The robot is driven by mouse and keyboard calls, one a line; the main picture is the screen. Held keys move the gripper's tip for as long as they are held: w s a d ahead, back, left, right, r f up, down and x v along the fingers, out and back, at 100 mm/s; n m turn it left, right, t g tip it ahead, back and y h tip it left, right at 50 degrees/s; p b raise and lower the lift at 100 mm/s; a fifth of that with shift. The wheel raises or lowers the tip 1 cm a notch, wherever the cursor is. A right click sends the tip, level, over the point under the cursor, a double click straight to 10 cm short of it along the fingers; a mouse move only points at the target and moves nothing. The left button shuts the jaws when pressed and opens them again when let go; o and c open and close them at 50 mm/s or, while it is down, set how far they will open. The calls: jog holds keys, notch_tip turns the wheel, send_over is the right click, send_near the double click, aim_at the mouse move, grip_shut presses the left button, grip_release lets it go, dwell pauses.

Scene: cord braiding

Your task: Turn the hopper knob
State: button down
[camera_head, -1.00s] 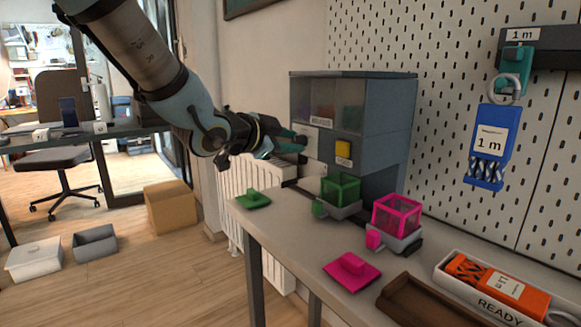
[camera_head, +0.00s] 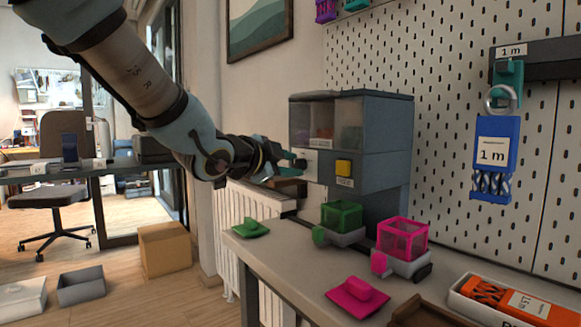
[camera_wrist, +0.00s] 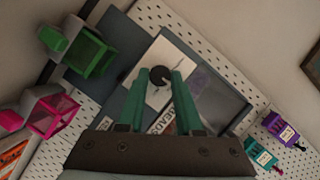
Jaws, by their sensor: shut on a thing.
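The hopper (camera_head: 386,135) is a blue-grey cabinet with a clear window, standing at the back of the bench. Its round black knob (camera_wrist: 160,76) sits on a white plate on the front, with a light pointer mark on it. My gripper (camera_head: 299,164) reaches the front of the hopper from the left. In the wrist view its two teal fingers (camera_wrist: 160,74) lie on either side of the knob, and they are shut on it. In the head view the fingers mostly hide the knob.
A yellow button (camera_head: 343,167) is on the hopper's front, right of the knob. A green open box (camera_head: 342,215) and a pink one (camera_head: 403,238) stand below on the bench.

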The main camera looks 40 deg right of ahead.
jog(key=c, duration=0.6)
grip_release()
jog(key=p+v, duration=0.2)
jog(key=v, duration=0.8)
jog(key=shift+s+a, duration=0.15)
jog(key=shift+a, duration=0.2)
